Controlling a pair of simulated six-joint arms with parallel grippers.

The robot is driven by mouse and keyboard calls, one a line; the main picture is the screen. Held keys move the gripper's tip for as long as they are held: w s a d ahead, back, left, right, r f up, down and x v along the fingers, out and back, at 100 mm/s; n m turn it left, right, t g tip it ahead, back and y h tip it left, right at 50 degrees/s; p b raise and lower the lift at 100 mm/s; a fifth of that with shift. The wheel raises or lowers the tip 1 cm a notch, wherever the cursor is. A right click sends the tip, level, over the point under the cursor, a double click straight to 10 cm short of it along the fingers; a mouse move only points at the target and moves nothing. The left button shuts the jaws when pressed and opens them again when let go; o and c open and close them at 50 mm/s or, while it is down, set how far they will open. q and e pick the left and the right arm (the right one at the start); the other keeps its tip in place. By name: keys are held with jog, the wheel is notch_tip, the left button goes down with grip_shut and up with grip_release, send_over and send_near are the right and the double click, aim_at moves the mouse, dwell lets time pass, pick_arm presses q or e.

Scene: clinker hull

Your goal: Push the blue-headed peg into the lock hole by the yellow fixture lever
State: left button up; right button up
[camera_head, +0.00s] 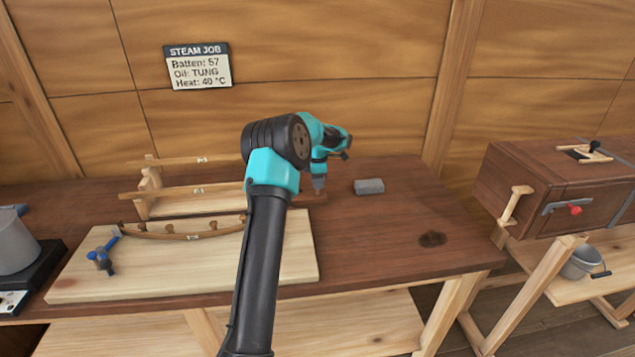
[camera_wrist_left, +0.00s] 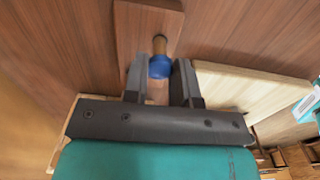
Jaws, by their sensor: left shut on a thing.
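My left gripper (camera_head: 319,187) is lowered over a small brown block (camera_head: 314,197) on the dark bench, behind the pale board. In the left wrist view the gripper (camera_wrist_left: 160,72) is shut on the blue-headed peg (camera_wrist_left: 159,67). The blue head sits between the fingers and the brown shaft points at the brown block, which shows there as a plank (camera_wrist_left: 146,14). I cannot tell whether the shaft is still in the block. In the head view the peg is hidden by the gripper. The yellow fixture lever and lock hole are not distinguishable. My right gripper is out of view.
The pale board (camera_head: 180,268) carries a curved batten (camera_head: 185,236) against several pegs, with a blue clamp (camera_head: 104,255) at its left end. A batten rack (camera_head: 148,190) stands behind. A grey block (camera_head: 368,186) lies right; the bench's right side is mostly clear.

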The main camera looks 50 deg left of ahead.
pick_arm(q)
jog(key=shift+r, duration=0.15)
jog(key=shift+r, duration=2.35)
jog(key=shift+d, duration=0.1)
